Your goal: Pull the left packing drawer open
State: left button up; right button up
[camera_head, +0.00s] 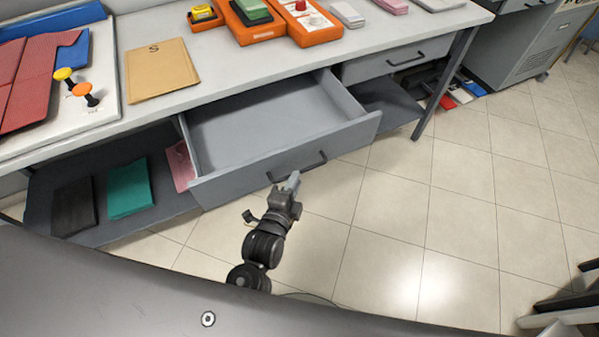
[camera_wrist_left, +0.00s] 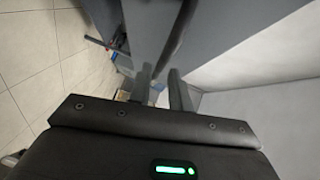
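The left packing drawer (camera_head: 252,162) stands pulled out from under the counter and is empty inside. Its grey front has a dark bar handle (camera_head: 312,162). My left gripper (camera_head: 289,184) is right at this handle, in front of the drawer front. In the left wrist view my left gripper (camera_wrist_left: 160,78) has its two fingers a little apart, with the dark handle (camera_wrist_left: 178,32) running down towards the fingertips. Whether the fingers press on the handle is not clear. My right gripper is not in view.
A second drawer (camera_head: 395,60) to the right is shut. The counter (camera_head: 210,65) holds an envelope (camera_head: 158,68), red folded cloth (camera_head: 38,72) and orange trays (camera_head: 258,28). A lower shelf (camera_head: 150,214) holds folded items. The tiled floor (camera_head: 420,215) in front is clear.

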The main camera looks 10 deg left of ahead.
pick_arm(q)
jog(key=d+v, duration=0.1)
jog(key=v, duration=0.5)
jog(key=shift+s+a, duration=0.2)
jog(key=shift+a, duration=0.3)
jog(key=shift+r, duration=0.1)
jog(key=s+a+f+n+g, duration=0.1)
jog(key=s+f+n+g, duration=0.15)
jog(key=f, duration=0.65)
jog(key=s+a+f+n+g, duration=0.1)
jog(key=s+f+n+g, duration=0.2)
jog(key=f, duration=0.7)
jog(key=s+a+f+n+g, duration=0.1)
jog(key=s+f+n+g, duration=0.2)
jog(key=f, duration=0.6)
jog(key=s+a+f+n+g+y, duration=0.1)
jog(key=s+a+f+n+g, duration=0.2)
jog(key=s+a+f, duration=0.4)
jog(key=s+a+f+n+g+y, duration=0.1)
jog(key=s+a+f+n+g, duration=0.2)
jog(key=s+a+f, duration=0.5)
jog(key=s+f+n+p, duration=0.1)
jog(key=s+f, duration=0.3)
jog(key=s, duration=0.4)
jog(key=shift+a+g+y, duration=0.35)
jog(key=shift+y, duration=0.05)
